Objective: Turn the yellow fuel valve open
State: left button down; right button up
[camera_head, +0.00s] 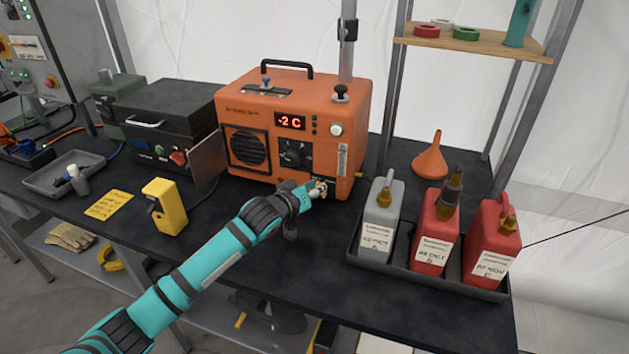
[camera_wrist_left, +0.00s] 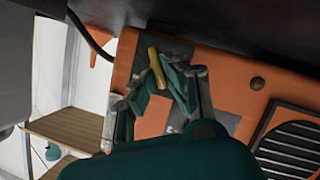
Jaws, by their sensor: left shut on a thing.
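The orange heater (camera_head: 300,115) stands on the black table, with its display reading "-2 C". My left gripper (camera_head: 318,188) is at the lower right of the heater's front face. In the left wrist view the yellow fuel valve handle (camera_wrist_left: 156,66) shows as a short bar in front of a grey plate on the orange housing. My left gripper's fingers (camera_wrist_left: 164,82) are closed in on the handle from both sides. In the head view the gripper mostly hides the valve. My right gripper is not in view.
A black tray (camera_head: 422,282) with one grey and two red canisters stands right of my left arm. An orange funnel (camera_head: 431,160) stands behind it. A yellow device (camera_head: 165,207) and a yellow note (camera_head: 109,205) lie left. A dark case (camera_head: 165,120) stands beside the heater.

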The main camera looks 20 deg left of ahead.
pick_arm(q)
jog(key=m+p, duration=0.1)
jog(key=y+p, duration=0.1)
jog(key=m+p, duration=0.1)
jog(key=shift+d+r+m+y, duration=0.3)
jog(key=shift+y, duration=0.1)
jog(key=shift+d+m+y+p, duration=0.15)
jog(key=shift+m+y+p, duration=0.25)
jog(key=shift+m+p, duration=0.25)
jog(key=shift+d+f+m+y+p, duration=0.15)
jog(key=shift+m+y+p, duration=0.2)
jog(key=shift+m+y, duration=0.2)
jog(key=shift+d+f+m+y, duration=0.1)
jog(key=shift+m+y, duration=0.25)
jog(key=shift+m, duration=0.25)
jog(key=shift+d+f+m+y, duration=0.1)
jog(key=shift+m+y, duration=0.4)
jog(key=shift+m, duration=0.2)
jog(key=shift+d+f+m+t+y+b, duration=0.15)
jog(key=shift+m+y+b, duration=0.25)
jog(key=shift+m, duration=0.25)
jog(key=shift+d+r+m+t+y+b, duration=0.15)
jog(key=shift+m+y+b, duration=0.25)
jog(key=shift+m, duration=0.25)
jog(key=shift+a+f, duration=0.1)
